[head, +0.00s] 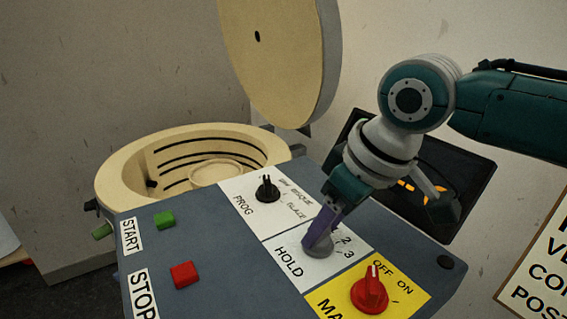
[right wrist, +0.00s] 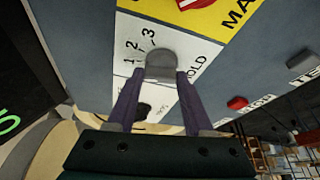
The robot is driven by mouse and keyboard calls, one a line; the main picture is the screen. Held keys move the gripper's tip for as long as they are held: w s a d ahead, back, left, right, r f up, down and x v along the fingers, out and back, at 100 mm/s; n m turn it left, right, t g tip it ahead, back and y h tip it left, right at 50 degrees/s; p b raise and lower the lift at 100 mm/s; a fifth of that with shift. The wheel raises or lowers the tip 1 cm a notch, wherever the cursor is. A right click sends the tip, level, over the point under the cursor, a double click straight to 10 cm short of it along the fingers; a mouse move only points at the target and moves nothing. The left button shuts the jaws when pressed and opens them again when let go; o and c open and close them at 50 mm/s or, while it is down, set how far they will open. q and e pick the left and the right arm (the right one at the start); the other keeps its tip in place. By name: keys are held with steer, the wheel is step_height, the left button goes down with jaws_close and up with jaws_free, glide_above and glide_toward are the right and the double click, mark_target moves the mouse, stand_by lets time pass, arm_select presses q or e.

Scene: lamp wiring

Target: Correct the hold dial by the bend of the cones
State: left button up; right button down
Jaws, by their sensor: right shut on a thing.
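The hold dial (head: 318,248) is a grey knob on the white HOLD plate, which is marked with numbers including 2 and 3. My right gripper (head: 314,238) is shut on this dial, its purple fingers coming down from above. In the right wrist view, the two fingertips of the gripper (right wrist: 161,74) sit on either side of the grey dial (right wrist: 161,63). The dial's pointer is hidden by the fingers. Orange cone shapes (head: 406,190) show on a dark screen (head: 460,180) behind my right arm, which partly covers them. My left gripper is not in view.
The panel carries a black PROG knob (head: 267,189), a green START button (head: 164,220), a red STOP button (head: 184,274) and a red main switch (head: 369,291). Behind it stands an open round kiln (head: 125,171) with its lid (head: 275,60) raised.

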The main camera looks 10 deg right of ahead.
steer(key=m+p, duration=0.1)
steer(key=m+h+p, duration=0.1)
steer(key=m+p, duration=0.2)
steer(key=p, duration=0.1)
steer(key=shift+s+a+r+m+t+h, duration=0.15)
steer(key=shift+a+r+m+t+h, duration=0.15)
steer(key=shift+t, duration=0.1)
steer(key=shift+a+f+m+h+p, duration=0.15)
steer(key=shift+m+h+p, duration=0.35)
steer(key=shift+m, duration=0.5)
steer(key=shift+f+m+p, duration=0.1)
steer(key=shift+m+p, duration=0.25)
steer(key=shift+m, duration=0.55)
steer(key=shift+a+f+m+h, duration=0.1)
steer(key=shift+m+h, duration=0.6)
steer(key=shift+m, duration=0.5)
steer(key=shift+m+g+h+b, duration=0.3)
steer(key=shift+m+h+b, duration=0.1)
steer(key=shift+m, duration=0.7)
steer(key=shift+c, duration=1.5)
jaws_free()
